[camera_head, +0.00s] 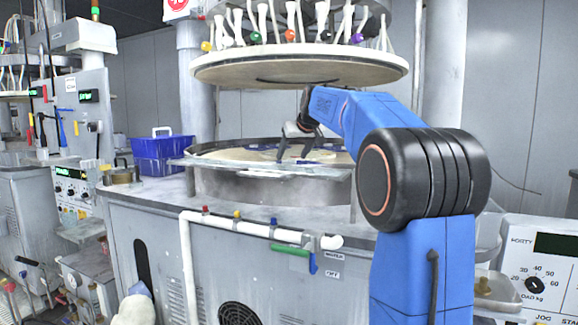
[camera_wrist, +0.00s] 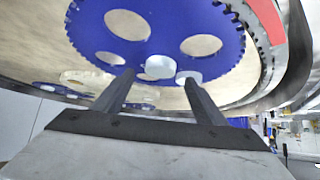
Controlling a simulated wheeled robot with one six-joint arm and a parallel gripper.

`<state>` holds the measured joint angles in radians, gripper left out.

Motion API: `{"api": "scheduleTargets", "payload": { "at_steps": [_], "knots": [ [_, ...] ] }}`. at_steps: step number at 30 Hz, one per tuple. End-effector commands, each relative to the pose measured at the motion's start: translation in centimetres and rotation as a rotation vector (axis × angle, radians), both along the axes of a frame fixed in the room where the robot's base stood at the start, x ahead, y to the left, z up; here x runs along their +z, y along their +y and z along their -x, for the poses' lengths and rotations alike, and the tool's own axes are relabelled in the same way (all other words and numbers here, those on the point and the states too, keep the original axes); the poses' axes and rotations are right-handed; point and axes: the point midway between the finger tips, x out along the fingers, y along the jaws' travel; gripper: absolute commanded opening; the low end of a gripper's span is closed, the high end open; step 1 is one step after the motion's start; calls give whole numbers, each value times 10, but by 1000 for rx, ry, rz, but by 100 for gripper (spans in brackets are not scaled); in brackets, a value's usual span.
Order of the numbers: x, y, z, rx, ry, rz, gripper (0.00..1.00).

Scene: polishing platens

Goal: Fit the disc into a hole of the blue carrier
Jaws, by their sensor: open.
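The blue toothed carrier (camera_wrist: 165,25) lies flat on the pale platen (camera_wrist: 62,50) in the wrist view, with several round holes through which the platen shows. A small pale disc (camera_wrist: 159,67) shows between my fingertips, close to the carrier's near edge; I cannot tell if it lies in a hole. Another pale round patch (camera_wrist: 188,77) is beside it, partly behind the right finger. My gripper (camera_wrist: 158,80) is open, with nothing clearly held. In the head view my gripper (camera_head: 299,150) points down over the platen; the carrier (camera_head: 322,155) is only partly visible there.
The round upper plate (camera_head: 300,68) hangs above my arm and limits height. A blue bin (camera_head: 162,155) stands at left on the machine top. More blue carrier parts (camera_wrist: 75,93) show at left in the wrist view.

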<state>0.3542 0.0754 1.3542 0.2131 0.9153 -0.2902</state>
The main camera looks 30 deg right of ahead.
Motion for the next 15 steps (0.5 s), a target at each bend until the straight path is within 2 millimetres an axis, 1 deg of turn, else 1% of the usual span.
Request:
{"api": "scheduleTargets", "payload": {
  "at_steps": [3,6,9,14,15],
  "knots": [
    [-14,-1,-12,1,3,-1,65],
    [-22,-2,-21,1,2,-1,65],
    [-26,-3,-25,0,0,0,65],
    [-26,-3,-25,0,0,0,65],
    [-26,-3,-25,0,0,0,63]
  ]
}}
